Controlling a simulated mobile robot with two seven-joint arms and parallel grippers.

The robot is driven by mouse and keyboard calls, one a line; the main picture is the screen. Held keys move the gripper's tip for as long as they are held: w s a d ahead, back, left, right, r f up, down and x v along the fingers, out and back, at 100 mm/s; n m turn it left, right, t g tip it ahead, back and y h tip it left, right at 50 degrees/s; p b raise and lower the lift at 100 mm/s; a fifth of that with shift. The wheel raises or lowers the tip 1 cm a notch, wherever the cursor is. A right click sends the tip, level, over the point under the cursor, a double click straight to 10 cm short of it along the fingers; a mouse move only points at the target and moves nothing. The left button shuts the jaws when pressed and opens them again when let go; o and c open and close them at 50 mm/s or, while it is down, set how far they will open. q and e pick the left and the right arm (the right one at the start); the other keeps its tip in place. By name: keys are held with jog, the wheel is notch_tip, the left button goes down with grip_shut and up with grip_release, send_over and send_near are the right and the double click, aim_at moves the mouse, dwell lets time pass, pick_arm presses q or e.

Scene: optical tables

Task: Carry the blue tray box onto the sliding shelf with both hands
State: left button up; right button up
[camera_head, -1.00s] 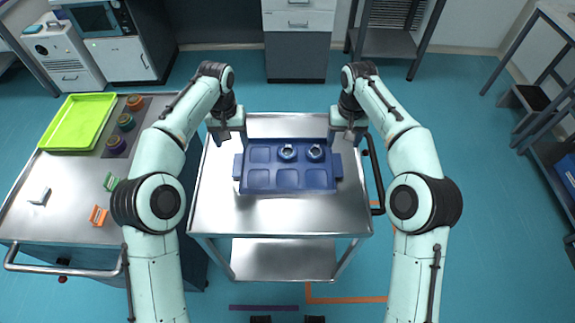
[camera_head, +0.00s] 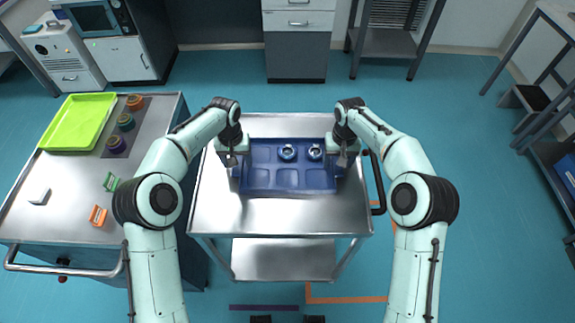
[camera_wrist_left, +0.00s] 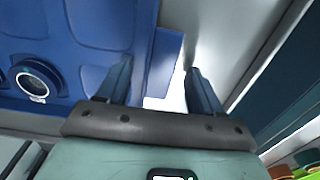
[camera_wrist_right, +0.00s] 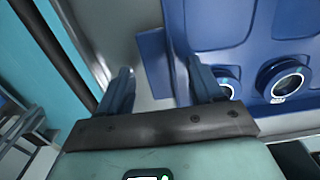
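The blue tray box (camera_head: 288,178) lies flat on the steel cart top (camera_head: 280,214), with two round blue pieces in its back compartments. A flat tab sticks out on each short side. My left gripper (camera_head: 232,162) is open at the left side; in the left wrist view the left tab (camera_wrist_left: 165,62) shows ahead between its fingers. My right gripper (camera_head: 342,162) is open at the right side; in the right wrist view the right tab (camera_wrist_right: 154,62) shows ahead between its fingers. Neither grips a tab. I cannot tell which surface is the sliding shelf.
The cart has a bare lower shelf (camera_head: 283,258) and a dark side handle (camera_head: 376,180). A table on the left holds a green tray (camera_head: 77,121), several coloured round pieces and small clips. The cart top in front of the box is clear.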

pick_arm(q)
grip_shut()
pick_arm(e)
grip_shut()
pick_arm(q)
jog(key=shift+r, duration=0.1)
pick_arm(e)
jog(key=shift+r, duration=0.1)
